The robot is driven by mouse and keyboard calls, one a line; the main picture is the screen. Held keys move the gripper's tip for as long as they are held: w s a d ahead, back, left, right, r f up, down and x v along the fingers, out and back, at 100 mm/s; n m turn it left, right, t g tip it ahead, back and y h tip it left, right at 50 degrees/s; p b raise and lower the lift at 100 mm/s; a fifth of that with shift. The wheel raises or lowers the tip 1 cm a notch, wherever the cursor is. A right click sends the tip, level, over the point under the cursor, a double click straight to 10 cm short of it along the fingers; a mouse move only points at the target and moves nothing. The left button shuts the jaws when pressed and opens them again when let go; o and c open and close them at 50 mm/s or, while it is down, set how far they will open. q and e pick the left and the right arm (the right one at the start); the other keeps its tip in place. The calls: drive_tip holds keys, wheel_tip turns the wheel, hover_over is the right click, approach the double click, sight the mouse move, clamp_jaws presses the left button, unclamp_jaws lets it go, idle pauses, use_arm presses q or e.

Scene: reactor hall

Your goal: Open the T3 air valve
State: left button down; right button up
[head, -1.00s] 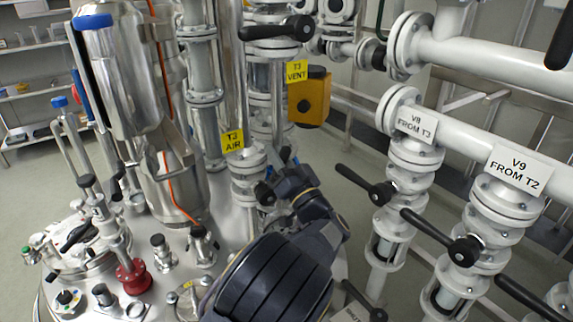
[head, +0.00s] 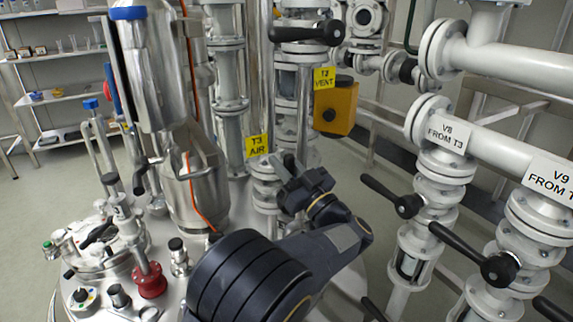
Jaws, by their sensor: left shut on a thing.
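The yellow T3 AIR label (head: 257,146) hangs on the upright pipework in the middle of the head view. Below it is the white flanged body of the T3 air valve (head: 265,190). My left gripper (head: 283,168) is at the right side of this valve, just below and right of the label. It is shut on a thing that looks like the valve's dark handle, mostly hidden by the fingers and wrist. The handle's exact angle cannot be told. My right gripper is not in view.
The T3 VENT label (head: 324,78), a yellow box (head: 336,108) and a black lever (head: 306,33) are above and behind the gripper. The V8 valve lever (head: 392,196) and V9 lever (head: 473,255) stick out on the right. A steel vessel lid with fittings lies left.

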use_arm(q)
drive_tip(key=shift+a, duration=0.1)
drive_tip(key=c, duration=1.3)
unclamp_jaws()
drive_tip(key=shift+p+v, duration=0.5)
drive_tip(key=shift+v, duration=3.45)
